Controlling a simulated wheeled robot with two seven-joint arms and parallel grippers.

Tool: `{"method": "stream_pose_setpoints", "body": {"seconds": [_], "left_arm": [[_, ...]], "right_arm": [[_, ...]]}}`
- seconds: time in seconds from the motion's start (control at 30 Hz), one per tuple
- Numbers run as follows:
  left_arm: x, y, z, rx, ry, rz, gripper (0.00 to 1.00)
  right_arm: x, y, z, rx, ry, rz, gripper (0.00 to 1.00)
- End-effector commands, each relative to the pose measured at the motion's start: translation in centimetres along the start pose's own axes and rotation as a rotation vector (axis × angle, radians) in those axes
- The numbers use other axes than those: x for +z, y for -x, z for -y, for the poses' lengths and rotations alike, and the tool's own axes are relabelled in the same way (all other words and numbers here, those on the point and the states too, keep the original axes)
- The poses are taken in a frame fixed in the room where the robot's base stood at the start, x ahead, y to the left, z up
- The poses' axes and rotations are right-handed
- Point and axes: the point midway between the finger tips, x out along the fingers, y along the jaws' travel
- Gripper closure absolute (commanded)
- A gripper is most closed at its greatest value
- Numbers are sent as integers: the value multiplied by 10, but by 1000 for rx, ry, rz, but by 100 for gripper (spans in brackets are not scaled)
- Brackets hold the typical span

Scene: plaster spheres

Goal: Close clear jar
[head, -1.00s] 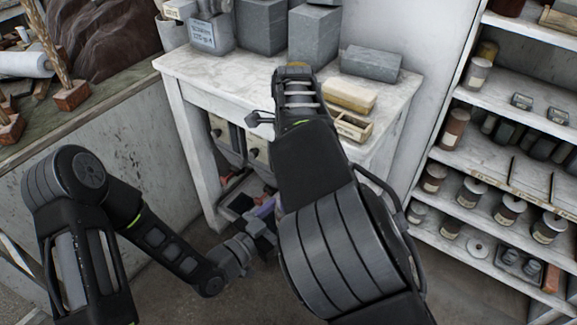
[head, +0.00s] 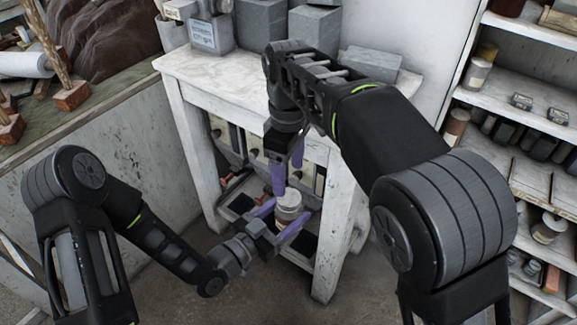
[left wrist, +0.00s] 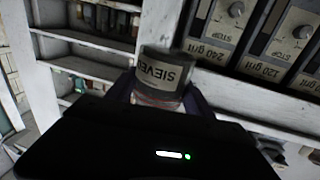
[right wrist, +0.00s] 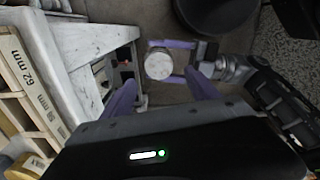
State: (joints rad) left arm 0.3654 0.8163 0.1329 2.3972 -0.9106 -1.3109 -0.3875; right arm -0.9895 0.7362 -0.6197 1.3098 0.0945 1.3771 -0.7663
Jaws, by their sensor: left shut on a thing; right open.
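The jar (head: 289,211) is upright, with a pale round top and a label, in front of the white table. My left gripper (head: 286,217) is shut on it, with purple fingers on either side. The left wrist view shows the jar (left wrist: 160,75) with a label reading roughly "SIEVED". In the right wrist view its round pale top (right wrist: 158,65) faces the camera. I cannot tell whether this top is a lid. My right gripper (head: 287,172) is open and empty, just above and behind the jar in the head view; its fingers also show in the right wrist view (right wrist: 160,88).
The white table (head: 212,75) stands behind, with grey blocks on top and labelled drawers and a low shelf beneath. White shelves (head: 500,90) with jars and small boxes stand at the right. Floor (head: 240,295) is open below the left gripper.

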Motion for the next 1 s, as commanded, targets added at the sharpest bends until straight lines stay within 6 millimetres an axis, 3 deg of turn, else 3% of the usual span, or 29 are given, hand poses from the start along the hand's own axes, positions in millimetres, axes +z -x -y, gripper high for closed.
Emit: {"method": "stream_pose_setpoints", "body": {"seconds": [0.2,0.63,0.77,1.0], "left_arm": [[-1,0,0,0,0,-2,100],[-1,0,0,0,0,-2,100],[-1,0,0,0,0,-2,100],[0,0,0,0,0,-1,100]], "right_arm": [[0,7,-2,15,209,-4,31],[0,5,-1,15,224,-3,31],[-1,-3,-1,14,224,-2,31],[0,-34,-2,14,223,-1,31]]}}
